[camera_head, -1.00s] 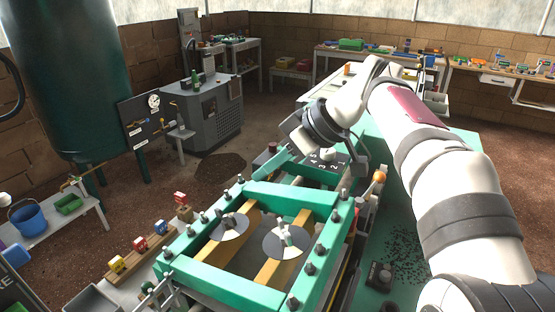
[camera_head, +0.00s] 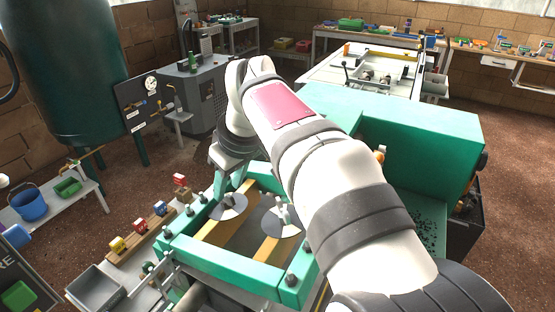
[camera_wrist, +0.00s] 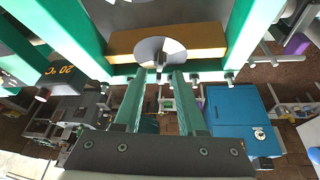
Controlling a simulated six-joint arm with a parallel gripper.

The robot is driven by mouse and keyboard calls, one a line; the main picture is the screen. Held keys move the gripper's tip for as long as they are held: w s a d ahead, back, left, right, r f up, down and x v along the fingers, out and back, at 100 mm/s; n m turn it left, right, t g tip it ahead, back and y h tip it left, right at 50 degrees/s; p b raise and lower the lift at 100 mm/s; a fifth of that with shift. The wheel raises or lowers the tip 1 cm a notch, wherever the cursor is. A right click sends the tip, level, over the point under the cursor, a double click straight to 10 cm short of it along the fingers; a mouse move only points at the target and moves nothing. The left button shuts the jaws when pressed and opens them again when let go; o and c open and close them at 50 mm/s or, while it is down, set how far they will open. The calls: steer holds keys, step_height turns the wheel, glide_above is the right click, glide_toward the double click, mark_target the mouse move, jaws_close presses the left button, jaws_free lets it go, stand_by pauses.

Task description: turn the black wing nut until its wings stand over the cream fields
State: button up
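A round disc with pale and dark grey fields (camera_head: 226,209) lies on the left wooden bar, with a small nut at its centre; the nut's colour and wing direction are too small to tell. A second such disc (camera_head: 272,226) lies on the right bar with a light grey wing nut (camera_head: 283,211) standing on it. My gripper (camera_head: 227,190) is above the left disc, partly hidden by my wrist. In the wrist view my gripper (camera_wrist: 160,72) shows two green fingers apart with nothing held. A disc (camera_wrist: 150,50) shows just beyond the fingertips, its nut hard to make out.
A green frame (camera_head: 215,254) with dark bolts surrounds the bars. Small coloured blocks (camera_head: 139,225) stand on a wooden strip at left, near a grey tray (camera_head: 95,288). A green machine body (camera_head: 425,125) fills the right. My arm covers the frame's right side.

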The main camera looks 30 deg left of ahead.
mark_target(227, 195)
steer(key=shift+x, duration=1.75)
jaws_close()
